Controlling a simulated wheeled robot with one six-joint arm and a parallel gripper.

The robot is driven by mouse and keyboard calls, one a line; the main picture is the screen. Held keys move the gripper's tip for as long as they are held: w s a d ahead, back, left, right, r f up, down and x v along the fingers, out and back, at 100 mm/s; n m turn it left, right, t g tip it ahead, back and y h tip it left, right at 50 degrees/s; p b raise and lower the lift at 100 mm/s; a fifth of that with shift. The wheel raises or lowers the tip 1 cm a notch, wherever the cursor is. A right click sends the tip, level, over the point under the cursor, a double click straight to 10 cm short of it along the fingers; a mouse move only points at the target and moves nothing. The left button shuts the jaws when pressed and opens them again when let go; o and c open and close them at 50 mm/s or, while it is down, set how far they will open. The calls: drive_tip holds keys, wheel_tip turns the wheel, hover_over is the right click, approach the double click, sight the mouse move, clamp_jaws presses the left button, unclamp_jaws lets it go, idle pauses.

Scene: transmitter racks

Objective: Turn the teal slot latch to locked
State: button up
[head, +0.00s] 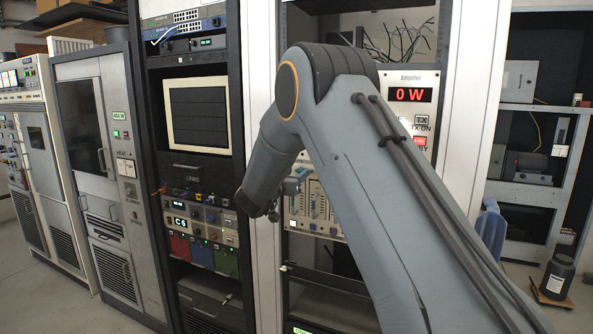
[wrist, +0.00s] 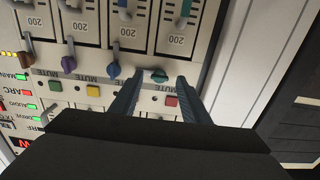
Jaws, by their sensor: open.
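The teal slot latch (wrist: 159,76) is a small knob on the light panel in the wrist view, at the right end of a row of coloured knobs. It looks elongated and lies roughly level in the picture. My gripper (wrist: 161,82) is open, with one fingertip on each side of the teal latch. I cannot tell whether the fingers touch it.
Blue (wrist: 113,72), purple (wrist: 68,63) and brown (wrist: 27,55) knobs sit to the left. Below are MUTE buttons, including a red button (wrist: 171,101). Sliders stand above the knobs. A white rack post (wrist: 240,60) is at the right.

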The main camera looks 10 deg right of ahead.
drive_tip(key=shift+w+d, duration=0.35)
drive_tip(key=shift+w, duration=0.15)
drive_tip(key=c, duration=1.1)
drive_tip(key=shift+o, duration=0.2)
